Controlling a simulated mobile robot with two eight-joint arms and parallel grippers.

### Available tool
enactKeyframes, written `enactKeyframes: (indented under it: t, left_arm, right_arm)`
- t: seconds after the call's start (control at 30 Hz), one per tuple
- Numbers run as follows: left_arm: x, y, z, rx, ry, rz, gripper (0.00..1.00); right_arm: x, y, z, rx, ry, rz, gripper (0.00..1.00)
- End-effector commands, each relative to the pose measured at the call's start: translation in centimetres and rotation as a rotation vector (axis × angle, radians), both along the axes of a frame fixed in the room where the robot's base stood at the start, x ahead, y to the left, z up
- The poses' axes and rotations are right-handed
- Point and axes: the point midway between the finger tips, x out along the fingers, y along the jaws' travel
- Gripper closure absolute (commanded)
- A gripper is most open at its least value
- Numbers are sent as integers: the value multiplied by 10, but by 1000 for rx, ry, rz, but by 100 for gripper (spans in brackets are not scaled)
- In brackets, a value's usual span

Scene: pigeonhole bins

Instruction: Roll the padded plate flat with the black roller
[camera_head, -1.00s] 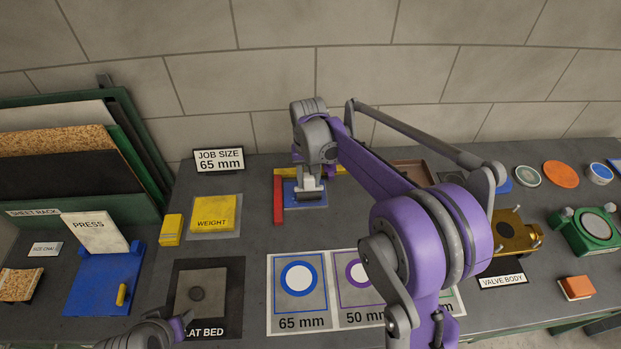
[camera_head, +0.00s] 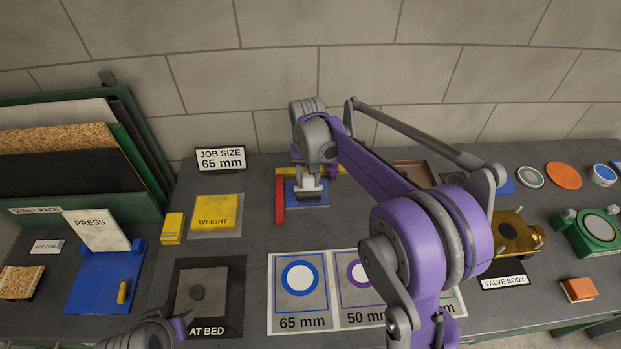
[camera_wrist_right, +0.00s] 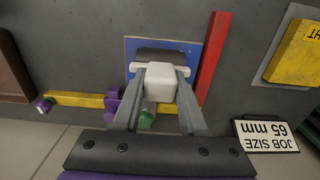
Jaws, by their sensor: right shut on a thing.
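The blue plate (camera_head: 318,203) lies flat on the bench beside a red bar, partly hidden by my right arm. It also shows in the right wrist view (camera_wrist_right: 146,45). My right gripper (camera_head: 309,184) is shut on the roller's white handle block (camera_wrist_right: 160,82). The black roller (camera_wrist_right: 168,57) is over the plate and appears to rest on it; exact contact is hard to tell. Any pad on the plate is hard to make out. My left gripper (camera_head: 181,325) is at the lower left edge, over the flat bed's corner, its jaws unclear.
A red bar (camera_wrist_right: 212,60) and a yellow bar (camera_wrist_right: 75,99) form a corner around the plate. The job size sign (camera_head: 220,159) stands to the left, with the yellow weight (camera_head: 215,212) in front. The size card (camera_head: 300,290) lies nearer me.

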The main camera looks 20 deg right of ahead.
Motion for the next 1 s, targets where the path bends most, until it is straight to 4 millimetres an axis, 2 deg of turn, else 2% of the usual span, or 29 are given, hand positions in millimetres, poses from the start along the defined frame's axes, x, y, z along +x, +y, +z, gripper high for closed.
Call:
enactKeyframes:
  t: [0.1,0.2,0.67,1.0]
  left_arm:
    - [0,0,1,0,-1,0,50]
    - [0,0,1,0,-1,0,50]
    - [-2,0,-4,0,3,0,50]
    - [-1,0,-2,0,2,0,50]
  right_arm:
    - [3,10,1,1,0,2,100]
    - [3,12,1,0,0,1,100]
    - [-4,-11,-3,0,0,0,100]
    - [3,10,-1,1,0,2,100]
